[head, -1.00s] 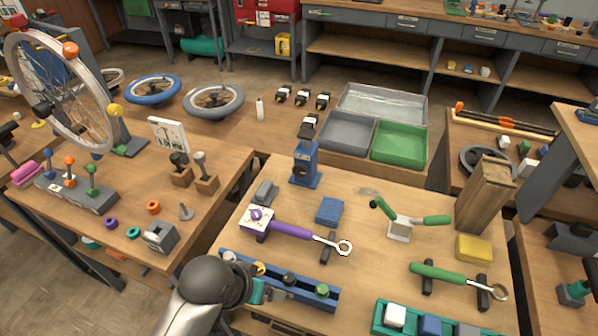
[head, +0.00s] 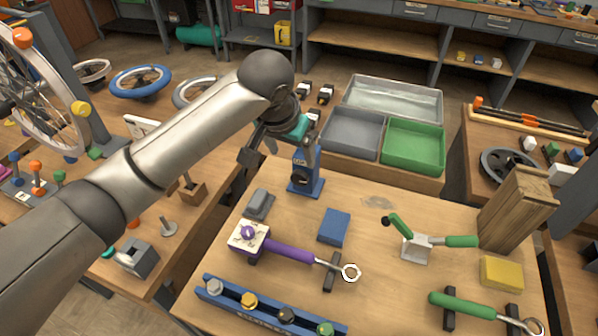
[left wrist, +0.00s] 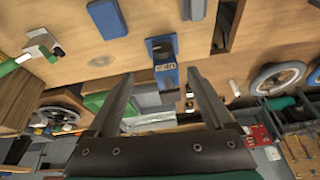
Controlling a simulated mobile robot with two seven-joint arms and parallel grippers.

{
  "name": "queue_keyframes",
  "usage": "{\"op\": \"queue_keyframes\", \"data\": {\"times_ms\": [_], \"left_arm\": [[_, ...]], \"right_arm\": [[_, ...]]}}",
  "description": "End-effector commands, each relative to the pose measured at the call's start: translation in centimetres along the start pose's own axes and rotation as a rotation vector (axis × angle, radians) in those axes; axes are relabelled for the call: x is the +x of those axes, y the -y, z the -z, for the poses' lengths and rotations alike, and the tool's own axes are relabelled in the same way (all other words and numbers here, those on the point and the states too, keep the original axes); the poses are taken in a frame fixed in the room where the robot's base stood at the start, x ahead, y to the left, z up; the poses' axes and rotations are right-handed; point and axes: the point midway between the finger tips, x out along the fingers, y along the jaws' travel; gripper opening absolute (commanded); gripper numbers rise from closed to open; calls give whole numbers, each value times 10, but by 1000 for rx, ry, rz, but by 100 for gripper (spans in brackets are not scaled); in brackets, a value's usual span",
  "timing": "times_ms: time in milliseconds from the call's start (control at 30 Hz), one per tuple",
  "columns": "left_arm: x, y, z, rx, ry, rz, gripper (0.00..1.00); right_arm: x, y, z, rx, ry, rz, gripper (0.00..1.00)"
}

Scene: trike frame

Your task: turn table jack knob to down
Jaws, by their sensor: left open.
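A blue upright device with a dark round knob on its face and a broad base (head: 305,182) stands at the back left of the near table; I take it for the table jack. In the left wrist view, the blue device (left wrist: 165,72) shows a small lettered plate, too small to read surely. My left gripper (head: 277,148) is beside and above its top in the head view, partly covering it. My right gripper is not in view.
A white plate with a purple knob (head: 247,233) and purple-handled wrench (head: 290,252) lie in front. A blue block (head: 334,227), green-handled clamp (head: 415,245) and wooden block (head: 515,207) share the table. Grey (head: 353,134) and green bins (head: 414,148) stand behind.

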Motion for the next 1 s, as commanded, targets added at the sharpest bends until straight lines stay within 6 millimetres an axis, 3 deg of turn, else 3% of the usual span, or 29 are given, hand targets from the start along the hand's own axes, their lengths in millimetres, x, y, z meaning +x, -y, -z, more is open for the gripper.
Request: {"op": "queue_keyframes", "data": {"times_ms": [233, 700, 1000], "left_arm": [[16, 4, 2, -4, 5, 12, 86], [107, 4, 2, -3, 4, 12, 86], [142, 4, 3, -1, 2, 12, 86]], "right_arm": [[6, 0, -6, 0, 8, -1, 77], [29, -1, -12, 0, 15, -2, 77], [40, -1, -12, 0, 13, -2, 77]]}}
